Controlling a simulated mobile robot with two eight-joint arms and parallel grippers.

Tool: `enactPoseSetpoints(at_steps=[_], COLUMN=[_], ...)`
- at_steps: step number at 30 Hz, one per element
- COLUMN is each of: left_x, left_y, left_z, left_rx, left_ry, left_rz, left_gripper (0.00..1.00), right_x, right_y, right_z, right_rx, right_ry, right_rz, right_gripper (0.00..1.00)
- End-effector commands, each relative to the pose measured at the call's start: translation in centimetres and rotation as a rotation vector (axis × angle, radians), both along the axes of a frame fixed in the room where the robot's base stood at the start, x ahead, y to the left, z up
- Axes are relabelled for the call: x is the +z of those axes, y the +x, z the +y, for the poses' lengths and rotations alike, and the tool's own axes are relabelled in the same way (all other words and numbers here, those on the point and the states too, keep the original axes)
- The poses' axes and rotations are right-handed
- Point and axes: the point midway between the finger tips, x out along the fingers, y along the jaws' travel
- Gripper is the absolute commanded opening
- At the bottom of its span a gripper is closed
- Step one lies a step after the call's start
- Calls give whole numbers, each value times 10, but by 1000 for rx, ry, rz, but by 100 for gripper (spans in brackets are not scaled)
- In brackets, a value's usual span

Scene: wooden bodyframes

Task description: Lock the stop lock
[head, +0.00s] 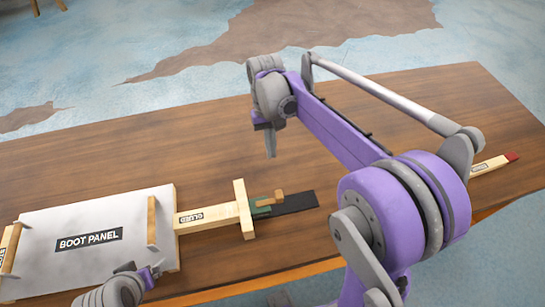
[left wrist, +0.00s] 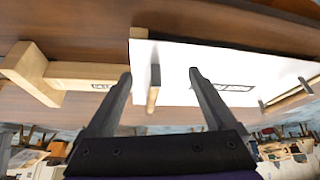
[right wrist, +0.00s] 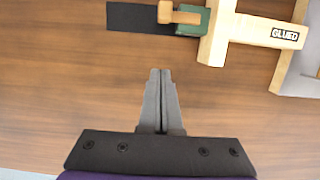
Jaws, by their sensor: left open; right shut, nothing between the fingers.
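A small wooden latch piece (head: 266,200) sits on a green block (head: 259,211), which I take to be the stop lock. It lies against the crossbar (head: 244,209) of a pale wooden beam, at the near end of a black strip (head: 296,202). My right gripper (head: 271,150) is shut and empty, apart from the latch. My left gripper (left wrist: 160,75) is open and empty, facing the boot panel (left wrist: 185,60).
The white panel (head: 45,264) labelled BOOT PANEL lies at the left with wooden bars across it. A labelled wooden piece with a red end (head: 490,166) lies at the table's right. The table (head: 170,150) is clear behind the beam.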

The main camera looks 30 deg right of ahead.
Motion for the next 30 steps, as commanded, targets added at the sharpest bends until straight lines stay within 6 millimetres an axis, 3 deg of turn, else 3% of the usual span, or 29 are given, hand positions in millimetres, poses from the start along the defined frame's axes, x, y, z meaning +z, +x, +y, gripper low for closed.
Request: enactPoseSetpoints(at_steps=[3, 11, 18, 30], left_x=[-25, -64, -57, -57], left_y=[-7, -15, -14, -14], left_z=[0, 0, 0, 0], left_rx=[0, 0, 0, 0], left_ry=[0, 0, 0, 0], left_rz=[14, 29, 27, 27], left_gripper=[90, 90, 90, 90], right_x=[-32, -85, -77, -77], right_y=[-8, -20, -51, -58], right_z=[2, 5, 12, 14], right_rx=[0, 0, 0, 0], right_ry=[0, 0, 0, 0], right_rz=[4, 3, 0, 0], right_gripper=[0, 0, 0, 0])
